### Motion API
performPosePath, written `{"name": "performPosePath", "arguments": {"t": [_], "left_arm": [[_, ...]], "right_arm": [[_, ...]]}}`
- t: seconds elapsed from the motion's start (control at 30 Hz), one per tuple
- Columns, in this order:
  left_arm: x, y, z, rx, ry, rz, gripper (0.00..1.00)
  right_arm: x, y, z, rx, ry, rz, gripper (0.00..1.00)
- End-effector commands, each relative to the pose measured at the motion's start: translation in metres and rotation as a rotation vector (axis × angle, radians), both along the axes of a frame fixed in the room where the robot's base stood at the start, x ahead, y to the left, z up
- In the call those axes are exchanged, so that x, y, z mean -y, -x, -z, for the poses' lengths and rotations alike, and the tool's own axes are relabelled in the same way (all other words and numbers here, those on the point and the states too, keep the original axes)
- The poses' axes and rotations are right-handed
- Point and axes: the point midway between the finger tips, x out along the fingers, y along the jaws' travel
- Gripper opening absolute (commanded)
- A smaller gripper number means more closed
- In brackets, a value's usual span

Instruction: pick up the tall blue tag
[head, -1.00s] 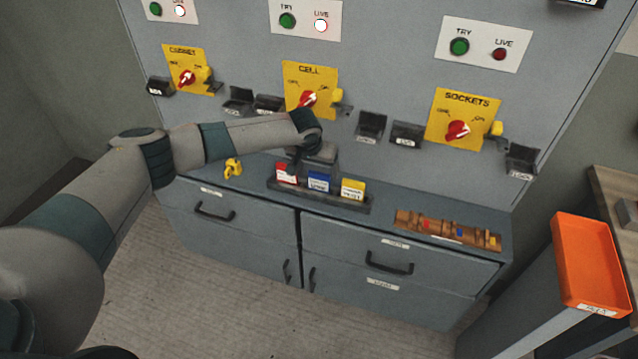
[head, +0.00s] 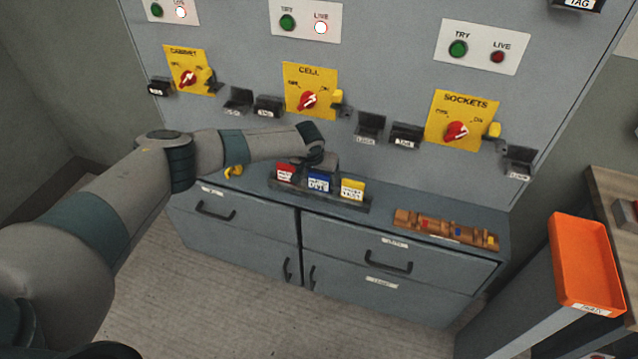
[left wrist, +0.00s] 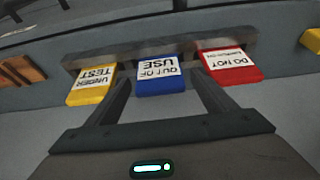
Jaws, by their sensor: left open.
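The blue tag (head: 318,184), with a white "OUT OF USE" label, stands in a dark rack (head: 354,205) on the cabinet top, between a red tag (head: 285,173) and a yellow tag (head: 352,189). My left gripper (head: 319,170) is just above and behind the blue tag. In the left wrist view the blue tag (left wrist: 160,86) lies between the two fingers of the open gripper (left wrist: 161,79), with gaps on both sides. The red tag (left wrist: 230,68) and yellow tag (left wrist: 92,85) are just outside the fingers. My right gripper does not show.
The panel behind carries yellow switch plates (head: 309,76) and small dark holders (head: 369,126). A brown tool rack (head: 446,228) lies right of the tags. A yellow item (head: 233,172) is on the left, partly behind my arm. An orange tray (head: 585,262) stands at right.

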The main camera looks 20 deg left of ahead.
Motion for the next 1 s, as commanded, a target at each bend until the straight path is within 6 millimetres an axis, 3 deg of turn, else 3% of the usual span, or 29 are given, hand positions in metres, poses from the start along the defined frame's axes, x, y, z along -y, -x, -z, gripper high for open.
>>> {"name": "performPosePath", "arguments": {"t": [0.07,0.1,0.27,0.67,1.0], "left_arm": [[0.000,0.000,0.000,0.000,0.000,0.000,0.77],[0.000,0.000,0.000,0.000,0.000,0.000,0.72],[0.000,0.000,0.000,0.000,0.000,0.000,0.34],[0.000,0.000,-0.004,0.001,0.001,0.000,0.33],[0.000,-0.001,-0.045,0.002,0.002,0.001,0.33]], "right_arm": [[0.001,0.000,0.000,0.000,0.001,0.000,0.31],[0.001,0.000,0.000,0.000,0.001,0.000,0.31],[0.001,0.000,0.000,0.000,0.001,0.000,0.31],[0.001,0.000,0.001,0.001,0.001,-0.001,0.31],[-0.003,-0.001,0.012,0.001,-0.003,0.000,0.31]]}}
